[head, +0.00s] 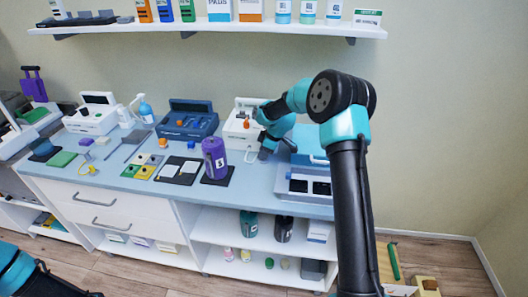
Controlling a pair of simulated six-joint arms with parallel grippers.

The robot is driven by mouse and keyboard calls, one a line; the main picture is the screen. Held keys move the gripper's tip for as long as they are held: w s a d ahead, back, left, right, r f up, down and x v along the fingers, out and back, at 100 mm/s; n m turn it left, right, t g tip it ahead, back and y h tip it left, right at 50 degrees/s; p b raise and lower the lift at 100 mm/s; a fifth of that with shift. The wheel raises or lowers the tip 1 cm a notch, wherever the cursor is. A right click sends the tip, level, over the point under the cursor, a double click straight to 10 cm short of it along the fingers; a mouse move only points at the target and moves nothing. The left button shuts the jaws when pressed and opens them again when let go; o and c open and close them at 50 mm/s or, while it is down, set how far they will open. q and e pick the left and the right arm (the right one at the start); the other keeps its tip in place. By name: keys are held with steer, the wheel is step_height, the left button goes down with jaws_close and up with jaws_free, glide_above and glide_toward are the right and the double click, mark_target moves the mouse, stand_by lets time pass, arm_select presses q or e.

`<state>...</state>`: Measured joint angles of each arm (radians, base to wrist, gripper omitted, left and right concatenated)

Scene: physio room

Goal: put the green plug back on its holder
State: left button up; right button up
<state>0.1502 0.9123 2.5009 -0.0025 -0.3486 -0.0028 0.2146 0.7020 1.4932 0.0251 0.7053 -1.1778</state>
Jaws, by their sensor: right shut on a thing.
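My right gripper (263,153) is low over the worktop, just right of and in front of the white device (236,131). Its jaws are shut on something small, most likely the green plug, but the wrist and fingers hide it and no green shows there. A white cable (250,157) loops from the white device toward the jaws. An orange plug (246,124) stands upright on the white device. The green plug's holder cannot be made out, as my arm covers the device's right side. Of my left arm only a link shows at the lower left; its gripper is out of the picture.
A purple bottle (214,158) stands on a dark mat left of my right gripper. A blue open case (188,121) is behind it. A wall shelf (215,27) hangs above.

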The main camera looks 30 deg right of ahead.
steer(key=shift+f, duration=0.4)
stand_by(0.5)
steer(key=o, duration=0.8)
steer(key=shift+o, duration=0.4)
steer(key=o, duration=0.4)
steer(key=shift+r, duration=3.6)
